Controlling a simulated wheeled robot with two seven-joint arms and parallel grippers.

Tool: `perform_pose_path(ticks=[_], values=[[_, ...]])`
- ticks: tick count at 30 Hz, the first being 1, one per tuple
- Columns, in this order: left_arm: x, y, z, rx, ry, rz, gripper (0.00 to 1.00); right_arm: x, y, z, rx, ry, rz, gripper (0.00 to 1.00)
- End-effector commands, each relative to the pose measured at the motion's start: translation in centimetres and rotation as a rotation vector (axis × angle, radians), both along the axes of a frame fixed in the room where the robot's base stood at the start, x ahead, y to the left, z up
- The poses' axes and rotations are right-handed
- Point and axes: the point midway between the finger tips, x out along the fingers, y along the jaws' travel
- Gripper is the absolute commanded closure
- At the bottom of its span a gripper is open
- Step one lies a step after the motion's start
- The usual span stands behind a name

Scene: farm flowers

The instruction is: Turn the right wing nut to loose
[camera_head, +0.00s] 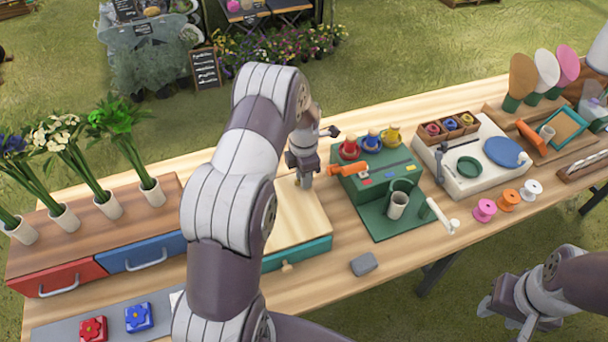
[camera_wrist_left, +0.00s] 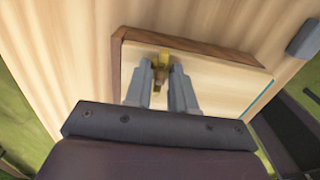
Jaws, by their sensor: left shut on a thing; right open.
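A wooden press with a pale top board (camera_head: 300,220) and teal base lies mid-table; its top also shows in the left wrist view (camera_wrist_left: 225,85). My left gripper (camera_head: 304,180) points down at the press's far edge. In the left wrist view my left gripper (camera_wrist_left: 160,80) has its fingers shut on a yellow brass wing nut (camera_wrist_left: 164,56). The nut's upper wing shows beyond the fingertips; the rest is partly hidden between them. I cannot make out a second wing nut; my arm hides part of the press. My right gripper (camera_head: 512,312) is open and empty, off the table's front edge.
A green stand (camera_head: 392,217) with an orange-handled tool (camera_head: 348,170) is close right of my left gripper. A grey block (camera_head: 364,264) lies in front. Red (camera_head: 58,278) and blue (camera_head: 143,252) drawers with flower vases stand left.

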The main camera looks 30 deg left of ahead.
Motion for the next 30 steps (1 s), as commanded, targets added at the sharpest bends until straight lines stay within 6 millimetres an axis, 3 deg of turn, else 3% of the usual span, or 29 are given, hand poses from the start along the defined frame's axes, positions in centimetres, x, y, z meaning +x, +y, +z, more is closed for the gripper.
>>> perform_pose_path(ticks=[1, 3, 13, 25, 30], values=[[-0.1, 0.0, -0.1, -0.001, 0.003, 0.001, 0.73, 0.0, 0.0, 0.0, 0.0, 0.0, 0.0, 0.57], [-0.1, 0.0, -0.1, -0.001, 0.003, 0.001, 0.5, 0.0, 0.0, 0.0, 0.0, 0.0, 0.0, 0.57], [0.0, 0.0, 0.9, 0.0, 0.0, 0.0, 0.5, 0.0, 0.0, -0.3, 0.0, 0.0, 0.0, 0.57], [-0.1, 0.0, 10.9, 0.0, 0.0, 0.0, 0.5, 0.0, 0.0, -1.3, 0.0, 0.0, 0.0, 0.57], [-0.1, 0.0, 12.6, -0.001, 0.003, 0.0, 0.5, 0.0, 0.0, -0.9, 0.0, 0.0, 0.0, 0.57]])
